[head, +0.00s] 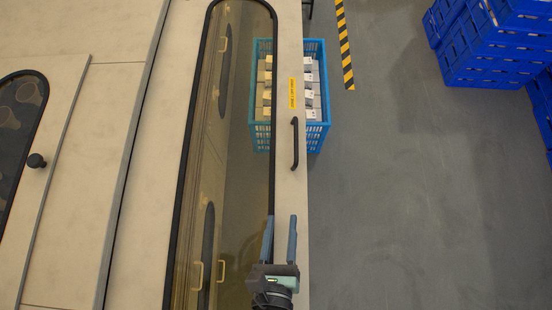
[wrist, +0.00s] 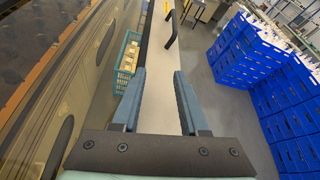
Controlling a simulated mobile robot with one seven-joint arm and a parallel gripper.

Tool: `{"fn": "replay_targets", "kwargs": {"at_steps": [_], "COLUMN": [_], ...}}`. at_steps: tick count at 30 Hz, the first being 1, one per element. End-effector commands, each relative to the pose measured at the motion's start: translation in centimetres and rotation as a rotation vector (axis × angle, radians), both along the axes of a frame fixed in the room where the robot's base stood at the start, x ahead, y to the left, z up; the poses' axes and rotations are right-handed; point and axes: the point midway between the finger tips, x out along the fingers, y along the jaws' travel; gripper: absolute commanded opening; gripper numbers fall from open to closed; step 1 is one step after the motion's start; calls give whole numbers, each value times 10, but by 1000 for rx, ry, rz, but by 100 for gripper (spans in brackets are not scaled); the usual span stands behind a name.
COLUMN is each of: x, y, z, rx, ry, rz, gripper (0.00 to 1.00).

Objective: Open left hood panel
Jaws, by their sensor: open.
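The hood panel (head: 288,195) is a beige frame around a long tinted window (head: 240,160) with a black rim. A black bar handle (head: 296,143) sits on its right-hand frame strip, below a yellow label (head: 292,93). My gripper (head: 281,218) is open and empty over the lower part of this strip, apart from the handle. In the wrist view, the strip (wrist: 160,105) runs between my two open fingers (wrist: 158,72). The handle (wrist: 174,28) shows beyond the fingertips, near the top.
A blue crate (head: 318,48) with several white-and-grey boxes stands beyond the panel, partly behind the window. Stacked blue crates (head: 490,45) stand at the upper right. The grey floor (head: 430,200) on the right is clear.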

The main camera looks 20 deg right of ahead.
Motion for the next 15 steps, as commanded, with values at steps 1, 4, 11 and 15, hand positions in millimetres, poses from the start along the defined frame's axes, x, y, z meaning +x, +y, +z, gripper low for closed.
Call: {"fn": "replay_targets", "kwargs": {"at_steps": [1, 4, 11, 15], "x": [-3, -9, -22, -30], "y": [2, 5, 12, 16], "z": [2, 5, 11, 14], "rx": [-1, 0, 0, 0], "ry": [1, 1, 0, 0], "rz": [0, 0, 1, 0], "gripper": [44, 44, 44, 44]}}
